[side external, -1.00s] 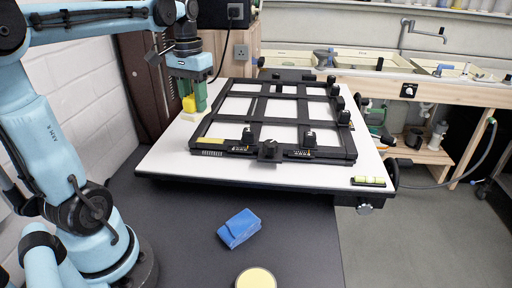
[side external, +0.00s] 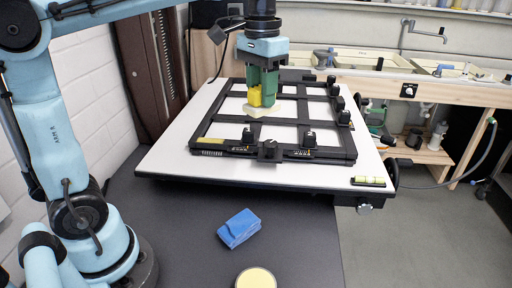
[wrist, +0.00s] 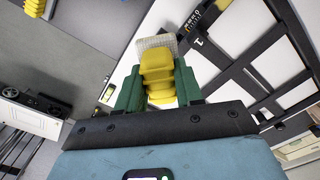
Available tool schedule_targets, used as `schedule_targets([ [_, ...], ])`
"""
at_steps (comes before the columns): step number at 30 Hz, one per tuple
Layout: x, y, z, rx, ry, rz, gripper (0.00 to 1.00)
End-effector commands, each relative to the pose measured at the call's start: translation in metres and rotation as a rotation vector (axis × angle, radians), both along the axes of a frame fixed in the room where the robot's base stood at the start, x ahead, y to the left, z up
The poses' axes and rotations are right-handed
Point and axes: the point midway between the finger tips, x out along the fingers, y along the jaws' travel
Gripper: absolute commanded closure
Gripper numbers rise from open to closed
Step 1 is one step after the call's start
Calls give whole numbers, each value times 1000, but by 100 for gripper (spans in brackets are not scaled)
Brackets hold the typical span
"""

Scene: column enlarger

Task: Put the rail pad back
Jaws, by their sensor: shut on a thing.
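My gripper (side external: 263,86) has green fingers and is shut on the rail pad, a yellow ridged block (side external: 256,97) with a pale flat pad (side external: 262,109) under it. In the side view it hangs over the black frame easel (side external: 232,133), at its middle bars. I cannot tell whether the pale pad touches the frame. In the wrist view the yellow block (wrist: 157,78) sits between the two green fingers. The pale woven pad (wrist: 157,43) shows beyond the fingertips, with the frame's dark bars (wrist: 236,45) to its right.
The easel lies on a white baseboard (side external: 172,160) with a spirit level (side external: 368,181) at its right corner. Black knobs (side external: 308,138) stand up from the frame. A blue block (side external: 239,227) and a cream-topped round thing (side external: 256,278) lie on the dark bench in front.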

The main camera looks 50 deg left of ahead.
Motion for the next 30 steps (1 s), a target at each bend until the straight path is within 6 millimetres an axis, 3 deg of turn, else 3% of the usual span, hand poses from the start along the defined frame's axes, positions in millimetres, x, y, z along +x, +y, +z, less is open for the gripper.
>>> schedule_targets([
  [1,4,-24,0,0,0,-55,100],
  [6,6,-87,0,0,0,-193,100],
  [12,0,-139,-1,0,0,-306,100],
  [17,-7,-172,-2,0,0,-377,100],
  [23,-6,-168,-32,0,0,-369,100],
  [30,-6,-168,-86,0,0,-368,100],
])
